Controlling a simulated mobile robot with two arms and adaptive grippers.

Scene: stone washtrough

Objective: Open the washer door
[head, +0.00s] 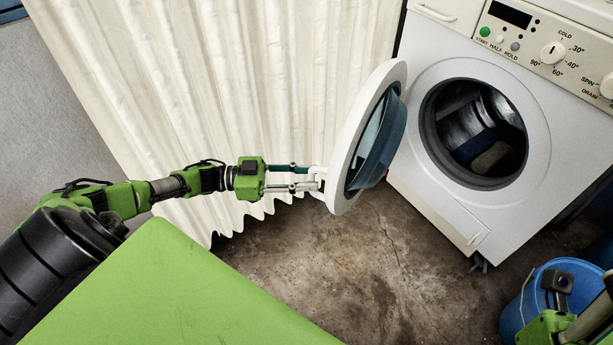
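The white washer (470,205) stands at the right of the head view, turned at an angle. Its round door (346,150) is swung wide open to the left, away from the dark drum opening (474,134). My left gripper (316,178) is at the door's left edge, with its two fingers around a small white handle (319,181). The fingers appear to be closed on the handle, though contact is hard to see at this size. My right arm shows at the lower right corner, and its fingertips are out of the picture.
A pale pleated curtain (215,95) hangs behind my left arm and the door. A blue bucket (515,312) stands on the floor at the lower right, near my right arm. The stained concrete floor (350,260) below the door is clear. Dark items lie inside the drum.

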